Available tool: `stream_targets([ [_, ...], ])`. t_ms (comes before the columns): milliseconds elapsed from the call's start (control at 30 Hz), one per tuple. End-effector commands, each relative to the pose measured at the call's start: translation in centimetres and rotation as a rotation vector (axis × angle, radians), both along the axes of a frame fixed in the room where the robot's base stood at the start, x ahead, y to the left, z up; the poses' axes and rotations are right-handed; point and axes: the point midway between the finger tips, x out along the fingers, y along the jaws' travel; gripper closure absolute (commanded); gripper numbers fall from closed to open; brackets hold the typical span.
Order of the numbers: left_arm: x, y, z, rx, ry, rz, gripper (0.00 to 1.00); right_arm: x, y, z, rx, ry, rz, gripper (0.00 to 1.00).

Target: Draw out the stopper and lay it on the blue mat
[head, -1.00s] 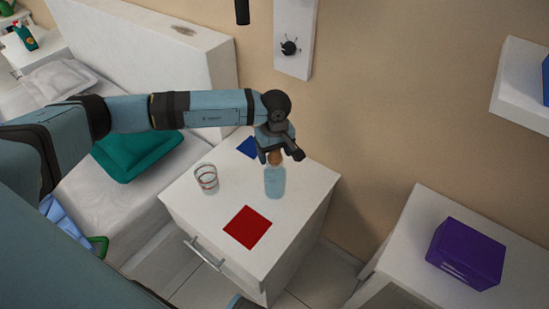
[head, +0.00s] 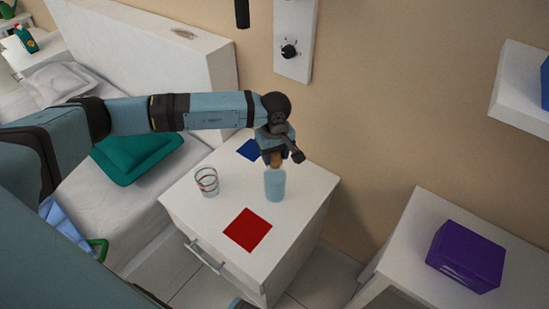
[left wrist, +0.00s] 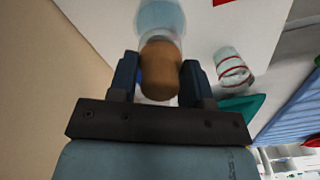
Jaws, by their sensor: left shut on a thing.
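The stopper (head: 276,160) is a brown, cork-like piece at the top of a pale blue bottle (head: 275,184), which stands upright on the white bedside cabinet. My left gripper (head: 277,157) is shut on the stopper from above. In the left wrist view the stopper (left wrist: 160,68) sits between the two dark fingers, with the bottle (left wrist: 160,17) just beyond it. I cannot tell whether the stopper still sits in the bottle's neck. The blue mat (head: 250,150) lies at the back of the cabinet top, partly hidden by my arm.
A clear glass with red bands (head: 207,182) stands left of the bottle. A red mat (head: 247,229) lies nearer the front. A purple box (head: 466,256) is on another white unit at the right. The cabinet (head: 315,185) is clear right of the bottle.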

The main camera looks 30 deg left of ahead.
Motion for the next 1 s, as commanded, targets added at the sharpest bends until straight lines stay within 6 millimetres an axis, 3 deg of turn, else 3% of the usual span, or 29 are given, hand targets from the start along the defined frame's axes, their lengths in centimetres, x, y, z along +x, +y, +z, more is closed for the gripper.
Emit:
stream_targets([
  [1000,0.01,0.01,1.00,0.000,0.000,0.000,0.84,0.00,-0.02,0.44,0.000,0.000,0.000,0.57],
])
